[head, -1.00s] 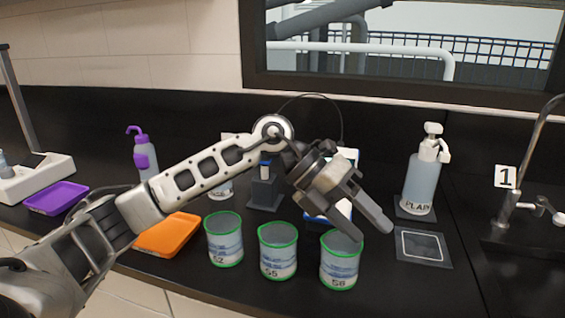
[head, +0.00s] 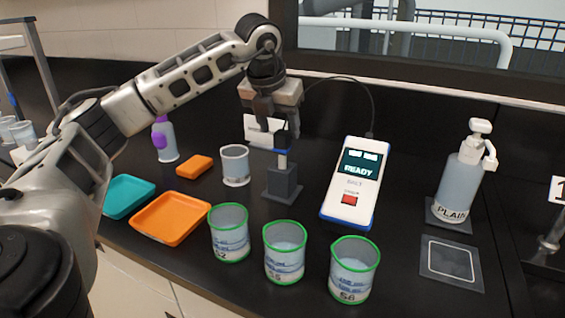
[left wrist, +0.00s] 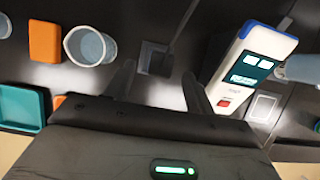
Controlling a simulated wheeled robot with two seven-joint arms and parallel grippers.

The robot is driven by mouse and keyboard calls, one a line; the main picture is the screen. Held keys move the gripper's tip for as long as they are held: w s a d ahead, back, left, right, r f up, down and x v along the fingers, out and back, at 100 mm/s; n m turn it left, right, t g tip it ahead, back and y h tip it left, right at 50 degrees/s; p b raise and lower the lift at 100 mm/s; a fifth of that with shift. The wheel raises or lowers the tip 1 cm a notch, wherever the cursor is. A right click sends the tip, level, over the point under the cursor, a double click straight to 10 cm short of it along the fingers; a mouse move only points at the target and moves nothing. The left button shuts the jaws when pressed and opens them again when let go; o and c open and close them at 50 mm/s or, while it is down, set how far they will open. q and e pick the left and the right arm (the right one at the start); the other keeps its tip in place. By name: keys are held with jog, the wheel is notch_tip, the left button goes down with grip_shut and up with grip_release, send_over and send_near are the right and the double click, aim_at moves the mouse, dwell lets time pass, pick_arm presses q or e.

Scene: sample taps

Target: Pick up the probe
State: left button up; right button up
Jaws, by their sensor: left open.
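The probe (head: 282,152) stands upright in a dark grey stand (head: 283,184) on the black bench, with a blue part near its top. A thin dark cable arches behind it to the meter (head: 352,184), whose screen reads READY. My left gripper (head: 279,122) is open and points down at the probe's top. Its fingers partly hide the probe's upper end, and I cannot tell whether they touch it. In the left wrist view the stand (left wrist: 153,58) shows just beyond and between the open fingertips (left wrist: 158,78). My right gripper is not in view.
Several green-rimmed beakers, one of them the middle beaker (head: 285,255), stand in front. An empty-looking clear cup (head: 235,165), an orange block (head: 195,167), an orange tray (head: 170,236) and a teal tray (head: 124,205) are left. A PLAIN pump bottle (head: 459,185) stands right.

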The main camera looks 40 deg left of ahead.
aim_at(284, 145)
pick_arm(q)
jog(key=p+x, duration=0.1)
jog(key=x, duration=0.5)
jog(key=shift+w+f, duration=0.15)
jog(key=shift+f, duration=0.1)
jog(key=c, duration=1)
